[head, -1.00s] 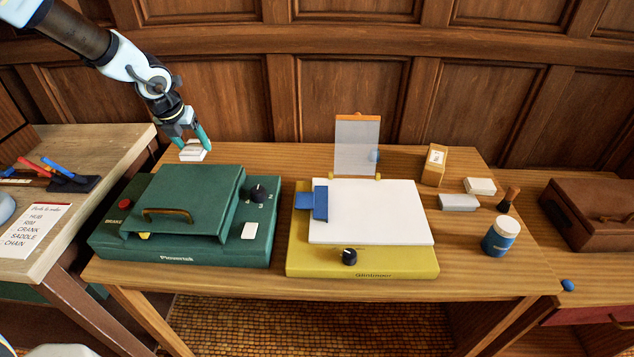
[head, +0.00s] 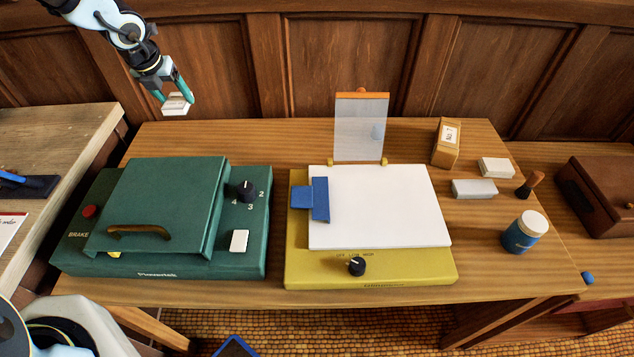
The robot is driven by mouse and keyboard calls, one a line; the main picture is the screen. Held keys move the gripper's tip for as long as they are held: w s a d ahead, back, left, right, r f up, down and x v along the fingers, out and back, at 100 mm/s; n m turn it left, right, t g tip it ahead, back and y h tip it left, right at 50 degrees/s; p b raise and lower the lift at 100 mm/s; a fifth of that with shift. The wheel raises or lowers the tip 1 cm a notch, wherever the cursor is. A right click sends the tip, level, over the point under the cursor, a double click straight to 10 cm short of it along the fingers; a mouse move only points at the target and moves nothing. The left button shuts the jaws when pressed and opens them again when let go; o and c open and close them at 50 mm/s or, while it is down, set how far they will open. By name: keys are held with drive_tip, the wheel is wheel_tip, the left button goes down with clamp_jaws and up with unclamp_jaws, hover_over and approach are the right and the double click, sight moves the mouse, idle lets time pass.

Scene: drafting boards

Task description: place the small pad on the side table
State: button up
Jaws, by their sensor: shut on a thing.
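My gripper (head: 174,97) is shut on a small white pad (head: 175,107) and holds it in the air at the upper left, near the back left corner of the wooden table (head: 300,140). The pad stands out against the wood panelling, apart from the tabletop. A light-topped table (head: 70,125) stands at the left edge, partly out of view. Another, lower wooden table (head: 545,168) stands at the right. I cannot tell which of these is the side table.
A green machine (head: 165,190) and a yellow-based board (head: 375,270) with an upright clear panel (head: 360,130) fill the main table. A carton (head: 446,143), pale blocks (head: 474,189) and a blue jar (head: 522,232) stand right. A brown case (head: 600,190) sits on the right table.

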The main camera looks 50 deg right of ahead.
drive_tip(key=shift+s+a+f, duration=0.15)
drive_tip(key=shift+f, duration=0.35)
drive_tip(key=b, duration=0.5)
hover_over(199, 151)
drive_tip(key=a, duration=0.1)
wheel_tip(199, 151, down, 5)
drive_tip(key=shift+s+a+f, duration=0.1)
drive_tip(key=shift+s, duration=0.35)
drive_tip(key=shift+f, duration=0.15)
wheel_tip(199, 151, down, 10)
drive_tip(key=shift+r+b, duration=0.15)
drive_tip(key=shift+b, duration=0.5)
drive_tip(key=o, duration=1.5)
